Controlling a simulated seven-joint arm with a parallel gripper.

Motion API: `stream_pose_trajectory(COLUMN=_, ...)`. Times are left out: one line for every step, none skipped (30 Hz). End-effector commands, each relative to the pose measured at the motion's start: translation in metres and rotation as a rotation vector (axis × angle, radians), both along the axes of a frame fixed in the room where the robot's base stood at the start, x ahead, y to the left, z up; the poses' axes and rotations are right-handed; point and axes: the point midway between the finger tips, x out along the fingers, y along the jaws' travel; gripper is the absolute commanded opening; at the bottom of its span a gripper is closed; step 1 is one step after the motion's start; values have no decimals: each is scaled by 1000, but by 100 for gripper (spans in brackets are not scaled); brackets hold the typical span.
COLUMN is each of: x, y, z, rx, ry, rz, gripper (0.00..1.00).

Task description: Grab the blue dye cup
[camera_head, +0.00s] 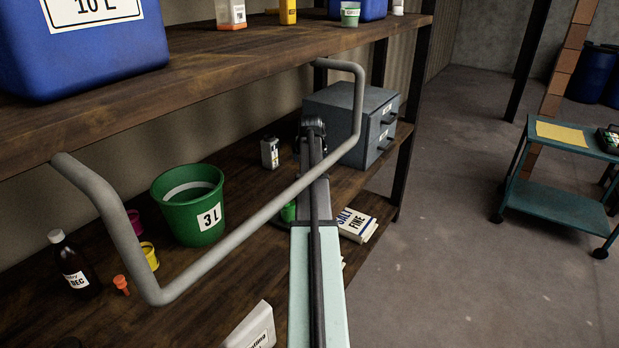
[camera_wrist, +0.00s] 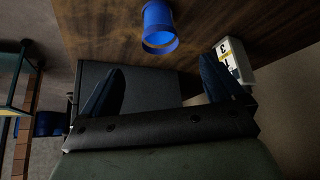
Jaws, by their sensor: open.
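The blue dye cup (camera_wrist: 159,27) shows in the wrist view at the top middle, by the brown wooden shelf board. I cannot make it out in the head view. My gripper (camera_wrist: 162,65) is open in the wrist view, with its two dark fingers wide apart and nothing between them. The cup appears beyond the fingertips, roughly centred between them and apart from both. In the head view my arm reaches over the lower shelf, and its end is by the grey drawer cabinet.
The grey drawer cabinet (camera_head: 351,118) stands right of my arm's end. A white bottle (camera_head: 269,153) stands to its left. A green 3 L bucket (camera_head: 190,208) is farther left. A grey bar handle (camera_head: 243,217) crosses in front of the lower shelf; the upper shelf (camera_head: 200,72) overhangs it.

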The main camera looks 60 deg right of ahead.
Motion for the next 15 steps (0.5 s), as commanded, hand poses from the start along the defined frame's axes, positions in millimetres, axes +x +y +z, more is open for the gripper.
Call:
stream_pose_trajectory(x=2, y=-3, z=-5, rx=1, ry=0, rz=-1, gripper=95)
stream_pose_trajectory(x=3, y=-5, z=-8, rx=2, ry=1, rz=-1, gripper=95)
stream_pose_trajectory(x=4, y=-7, z=-12, rx=2, ry=1, rz=-1, gripper=95)
stream_pose_trajectory(x=6, y=-9, z=-15, rx=2, ry=0, rz=-2, gripper=95)
stream_pose_trajectory(x=7, y=-11, z=-19, rx=2, ry=0, rz=-2, gripper=95)
stream_pose_trajectory(x=9, y=-14, z=-25, rx=1, ry=0, rz=-2, gripper=95)
stream_pose_trajectory(x=11, y=-17, z=-29, rx=3, ry=0, rz=-3, gripper=95)
stream_pose_trajectory(x=12, y=-19, z=-34, rx=3, ry=0, rz=-3, gripper=95)
stream_pose_trajectory(x=14, y=-23, z=-40, rx=3, ry=0, rz=-3, gripper=95)
stream_pose_trajectory(x=16, y=-25, z=-44, rx=3, ry=0, rz=-3, gripper=95)
stream_pose_trajectory(x=17, y=-27, z=-48, rx=2, ry=-1, rz=-3, gripper=95)
stream_pose_trajectory(x=19, y=-30, z=-54, rx=2, ry=-1, rz=-3, gripper=95)
stream_pose_trajectory(x=21, y=-32, z=-58, rx=2, ry=0, rz=-3, gripper=95)
stream_pose_trajectory(x=22, y=-34, z=-61, rx=2, ry=0, rz=-4, gripper=95)
stream_pose_trajectory(x=23, y=-35, z=-64, rx=2, ry=-1, rz=-4, gripper=95)
